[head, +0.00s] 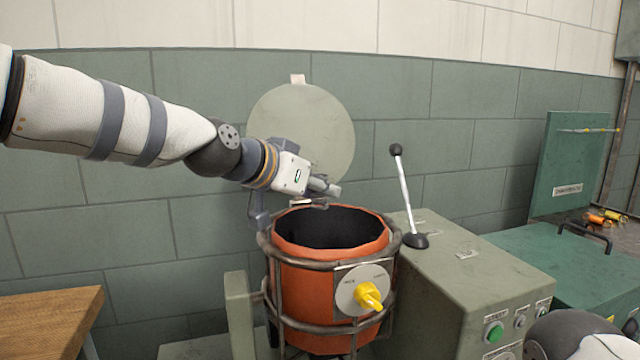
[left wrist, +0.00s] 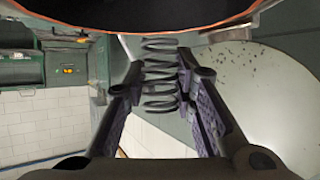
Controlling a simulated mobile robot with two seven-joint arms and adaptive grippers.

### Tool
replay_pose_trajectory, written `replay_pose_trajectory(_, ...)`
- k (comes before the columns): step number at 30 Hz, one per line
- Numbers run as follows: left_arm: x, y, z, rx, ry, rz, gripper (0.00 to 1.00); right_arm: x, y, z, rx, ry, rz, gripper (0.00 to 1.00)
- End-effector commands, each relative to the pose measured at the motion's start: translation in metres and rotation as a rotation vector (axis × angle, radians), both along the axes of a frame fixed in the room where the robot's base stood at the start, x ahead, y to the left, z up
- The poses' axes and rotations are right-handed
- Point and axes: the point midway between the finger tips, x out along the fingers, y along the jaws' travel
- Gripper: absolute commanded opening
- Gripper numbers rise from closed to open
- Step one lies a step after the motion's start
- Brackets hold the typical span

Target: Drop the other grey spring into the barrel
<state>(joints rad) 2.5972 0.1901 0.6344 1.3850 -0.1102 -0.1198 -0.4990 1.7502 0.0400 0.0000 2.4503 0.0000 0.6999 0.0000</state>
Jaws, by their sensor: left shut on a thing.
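My left gripper (head: 322,194) is just above the back left part of the barrel's rim. In the left wrist view the left gripper (left wrist: 160,88) is shut on a grey spring (left wrist: 160,75), whose coils show between the two fingers. The barrel (head: 315,265) is orange, round and open at the top, with a dark inside. Its rim also shows in the left wrist view (left wrist: 215,24), close to the spring. The barrel's contents are hidden in the dark. My right gripper is not in view; only part of my right arm shows at the lower right.
A round lid (head: 300,130) stands raised behind the barrel. A yellow knob (head: 368,296) is on the barrel's front. A lever (head: 402,190) rises from the grey-green machine (head: 470,285) at the right. A green box (head: 545,255) stands further right. A wooden table (head: 45,320) is at the lower left.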

Motion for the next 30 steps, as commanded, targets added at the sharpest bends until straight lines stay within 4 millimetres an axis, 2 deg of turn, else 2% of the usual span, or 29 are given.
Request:
replay_pose_trajectory(1,0.002,0.000,-0.016,0.000,0.011,0.000,0.00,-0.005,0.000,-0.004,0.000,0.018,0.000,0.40)
replay_pose_trajectory(6,0.002,0.000,-0.041,0.001,0.011,0.001,0.00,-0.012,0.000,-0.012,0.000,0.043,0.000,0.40)
replay_pose_trajectory(10,0.001,0.000,-0.048,0.000,0.006,0.001,0.00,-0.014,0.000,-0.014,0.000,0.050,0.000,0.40)
replay_pose_trajectory(18,0.000,0.000,-0.047,0.000,0.001,0.000,0.00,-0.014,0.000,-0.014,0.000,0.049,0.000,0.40)
replay_pose_trajectory(19,0.000,0.000,-0.047,0.000,0.001,0.000,0.27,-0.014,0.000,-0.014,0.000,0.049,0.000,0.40)
replay_pose_trajectory(22,0.000,0.000,-0.047,0.000,0.001,0.000,0.48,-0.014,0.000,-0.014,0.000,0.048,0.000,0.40)
replay_pose_trajectory(30,0.000,0.000,-0.047,0.001,0.003,0.000,0.48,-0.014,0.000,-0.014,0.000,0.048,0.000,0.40)
